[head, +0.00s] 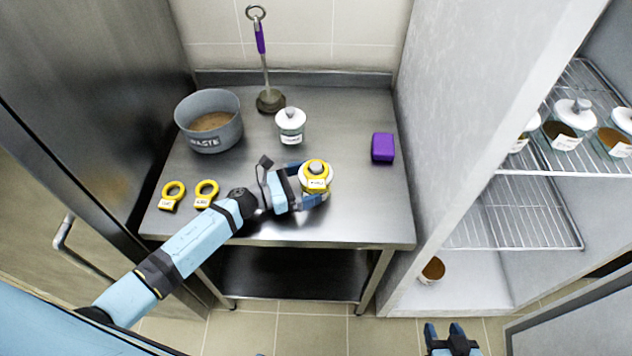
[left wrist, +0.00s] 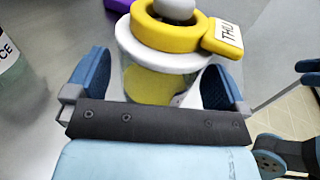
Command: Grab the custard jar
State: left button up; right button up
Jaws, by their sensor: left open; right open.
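A glass jar with yellow contents and a white lid, which looks like the custard jar (head: 327,183), stands near the front of the steel table. A yellow ring tag (head: 315,180) marked THU sits around its lid knob. In the left wrist view the jar (left wrist: 152,84) is between the fingers of my left gripper (left wrist: 160,88). That gripper (head: 306,184) is open, with one finger on each side of the jar; contact cannot be told. My right gripper (head: 450,334) is open and empty, low at the bottom of the head view, away from the table.
Another white-lidded jar (head: 290,124) stands behind. More jars (head: 568,122) stand in the shelved cabinet at right.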

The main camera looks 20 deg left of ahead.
pick_arm(q)
jog(key=shift+w+d, duration=0.35)
jog(key=shift+d, duration=0.1)
jog(key=c, duration=1)
